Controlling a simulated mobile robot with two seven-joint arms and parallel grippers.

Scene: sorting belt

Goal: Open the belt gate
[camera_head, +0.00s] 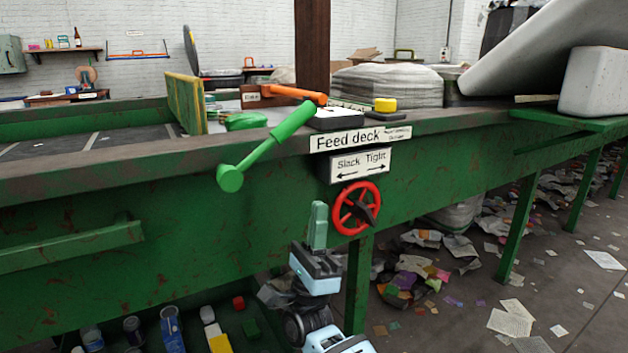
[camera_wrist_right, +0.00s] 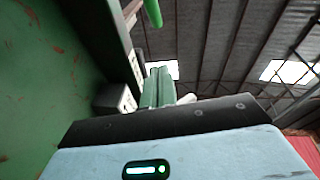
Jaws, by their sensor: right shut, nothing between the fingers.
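The belt's gate seems to be the upright yellow-edged green board (camera_head: 187,101) standing across the belt at the left. A green lever (camera_head: 265,146) with a round knob end slants down over the front rail, left of the "Feed deck" sign; a green rod, likely this lever, shows at the top of the wrist view (camera_wrist_right: 153,12). My right gripper (camera_head: 318,212) points up in front of the green side panel, below and right of the lever's knob, apart from it. Its fingers (camera_wrist_right: 158,84) are shut and empty. My left gripper is not in view.
A red handwheel (camera_head: 357,208) is close right of my right gripper, under the "Slack Tight" sign (camera_head: 360,164). An orange handle (camera_head: 298,94) and a yellow button (camera_head: 385,104) sit on the deck above. Bottles and cans stand low at the left; paper litters the floor at right.

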